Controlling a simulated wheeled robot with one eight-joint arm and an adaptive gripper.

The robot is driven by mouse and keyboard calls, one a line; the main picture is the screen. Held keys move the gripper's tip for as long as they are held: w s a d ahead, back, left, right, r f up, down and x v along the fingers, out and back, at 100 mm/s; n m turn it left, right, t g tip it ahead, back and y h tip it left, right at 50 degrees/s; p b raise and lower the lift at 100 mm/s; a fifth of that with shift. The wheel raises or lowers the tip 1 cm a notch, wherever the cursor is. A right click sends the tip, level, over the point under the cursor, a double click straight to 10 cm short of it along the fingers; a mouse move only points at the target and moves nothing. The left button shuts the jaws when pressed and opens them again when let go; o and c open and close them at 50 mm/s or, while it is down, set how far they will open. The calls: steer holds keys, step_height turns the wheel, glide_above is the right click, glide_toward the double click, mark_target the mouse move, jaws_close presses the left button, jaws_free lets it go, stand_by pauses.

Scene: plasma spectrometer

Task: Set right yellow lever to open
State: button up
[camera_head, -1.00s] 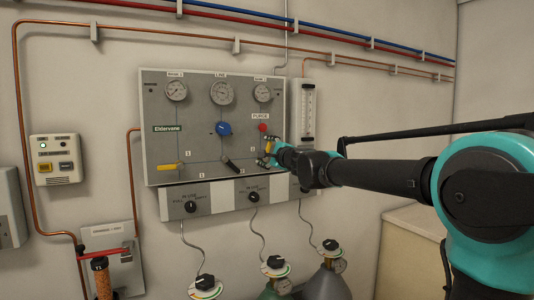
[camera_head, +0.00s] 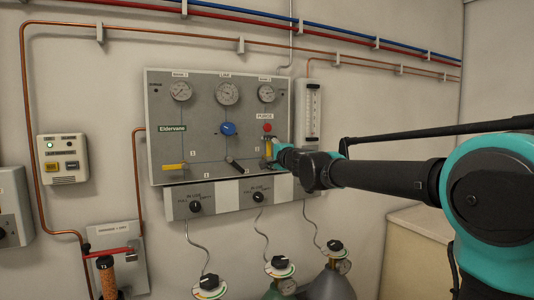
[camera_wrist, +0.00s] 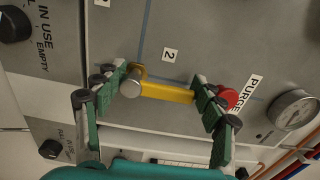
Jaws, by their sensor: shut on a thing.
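The right yellow lever (camera_head: 269,149) is on the grey valve panel, below the red purge knob (camera_head: 267,127). It stands about upright on the panel. In the wrist view the lever (camera_wrist: 166,93) lies lengthwise between my gripper's two green fingers, with a round metal pivot at its left end. My gripper (camera_wrist: 160,90) is shut on it, one finger at the pivot end and one at the free end beside the red knob (camera_wrist: 228,98). In the head view my gripper (camera_head: 273,150) partly covers the lever. The left yellow lever (camera_head: 173,167) lies horizontal.
A black lever (camera_head: 234,164) and a blue knob (camera_head: 228,129) are left of my gripper. Gauges (camera_head: 227,93) line the panel top, and a flow meter (camera_head: 312,110) stands close on the right. Gas cylinders (camera_head: 333,283) stand below.

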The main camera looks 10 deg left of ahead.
steer(key=shift+w+r, duration=0.1)
steer(key=o, duration=1.7)
steer(key=shift+c, duration=0.2)
steer(key=v, duration=1.2)
